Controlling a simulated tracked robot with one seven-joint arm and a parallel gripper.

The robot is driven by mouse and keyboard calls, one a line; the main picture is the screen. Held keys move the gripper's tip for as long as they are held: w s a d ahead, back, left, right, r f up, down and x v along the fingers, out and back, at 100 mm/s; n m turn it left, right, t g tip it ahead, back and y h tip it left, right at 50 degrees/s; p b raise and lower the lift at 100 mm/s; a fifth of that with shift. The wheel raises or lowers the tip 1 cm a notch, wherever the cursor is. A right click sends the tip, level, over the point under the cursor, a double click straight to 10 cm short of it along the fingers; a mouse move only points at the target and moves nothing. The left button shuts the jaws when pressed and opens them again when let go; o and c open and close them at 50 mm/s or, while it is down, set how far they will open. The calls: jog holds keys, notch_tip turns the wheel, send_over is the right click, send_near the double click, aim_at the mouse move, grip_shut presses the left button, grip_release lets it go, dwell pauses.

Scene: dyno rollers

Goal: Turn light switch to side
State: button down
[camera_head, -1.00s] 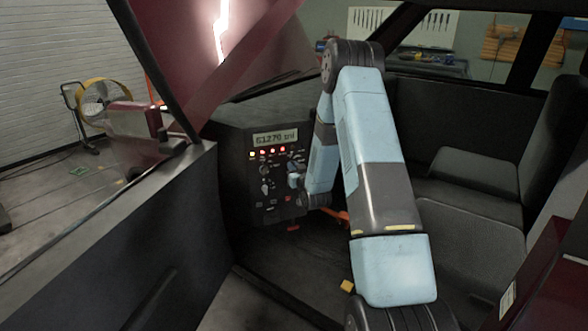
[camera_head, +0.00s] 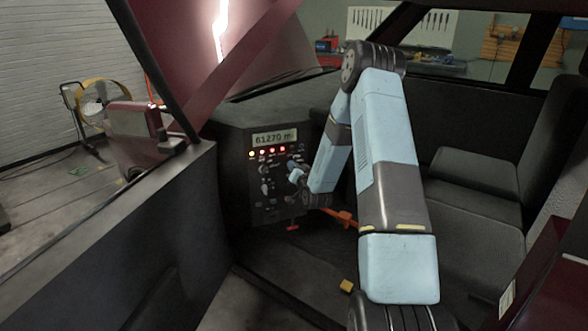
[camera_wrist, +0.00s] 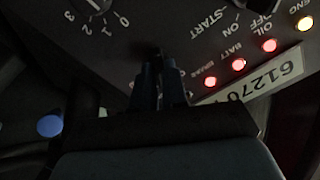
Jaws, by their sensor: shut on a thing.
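The dark control panel (camera_head: 262,190) stands at the front of the cab in the head view, with a lit number display (camera_head: 274,138).
Red and yellow warning lights (camera_wrist: 238,64) and a numbered rotary knob (camera_wrist: 98,5) sit close to the fingers. A blue round button (camera_wrist: 50,125) is at the left of the wrist view. Dark seats (camera_head: 475,185) are right of my arm.

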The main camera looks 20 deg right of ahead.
jog(key=shift+d+f+m, duration=0.1)
jog(key=shift+d+m, duration=0.05)
jog(key=shift+m, duration=0.55)
jog(key=c, duration=1.2)
grip_release()
jog(key=shift+o, duration=0.2)
jog(key=shift+s, duration=0.15)
jog(key=s, duration=1.3)
jog(key=shift+s, duration=0.3)
